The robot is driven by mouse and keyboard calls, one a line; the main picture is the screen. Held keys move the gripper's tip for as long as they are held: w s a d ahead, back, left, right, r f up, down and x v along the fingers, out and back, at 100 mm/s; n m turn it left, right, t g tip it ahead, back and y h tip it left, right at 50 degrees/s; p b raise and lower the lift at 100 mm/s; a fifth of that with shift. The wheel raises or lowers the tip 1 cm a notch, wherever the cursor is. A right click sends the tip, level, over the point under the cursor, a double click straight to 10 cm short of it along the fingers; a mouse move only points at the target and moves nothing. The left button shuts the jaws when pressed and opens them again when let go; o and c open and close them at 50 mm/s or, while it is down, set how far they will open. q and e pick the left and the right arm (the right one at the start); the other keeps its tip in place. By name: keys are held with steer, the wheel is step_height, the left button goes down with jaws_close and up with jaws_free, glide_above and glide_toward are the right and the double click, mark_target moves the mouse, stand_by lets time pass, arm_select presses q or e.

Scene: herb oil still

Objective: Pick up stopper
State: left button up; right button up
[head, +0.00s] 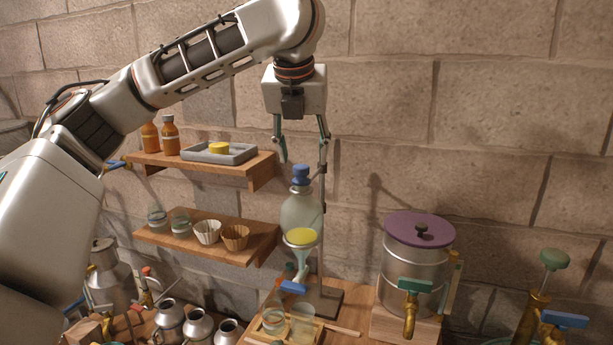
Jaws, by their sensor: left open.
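A blue stopper (300,175) sits upright in the neck of a pear-shaped glass vessel (300,213) that holds some yellow liquid. My left gripper (302,152) points down above the stopper, with its two fingers spread to either side of it. It is open and empty, and the fingertips look a little above or level with the stopper's top. From this view I cannot tell its exact depth. My right gripper is not in view.
A thin upright stand rod (323,230) is close by the vessel. An upper shelf (205,168) with amber bottles and a grey tray (232,157) is at left. A lower shelf (205,243) holds cups. A metal pot with a purple lid (420,229) stands at right.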

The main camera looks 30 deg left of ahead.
mark_target(301, 166)
arm_select(q)
steer(key=x, duration=0.4)
steer(key=a+x, duration=0.1)
steer(key=x, duration=0.1)
steer(key=shift+d, duration=0.1)
steer(key=c, duration=1)
steer(key=shift+c, duration=0.2)
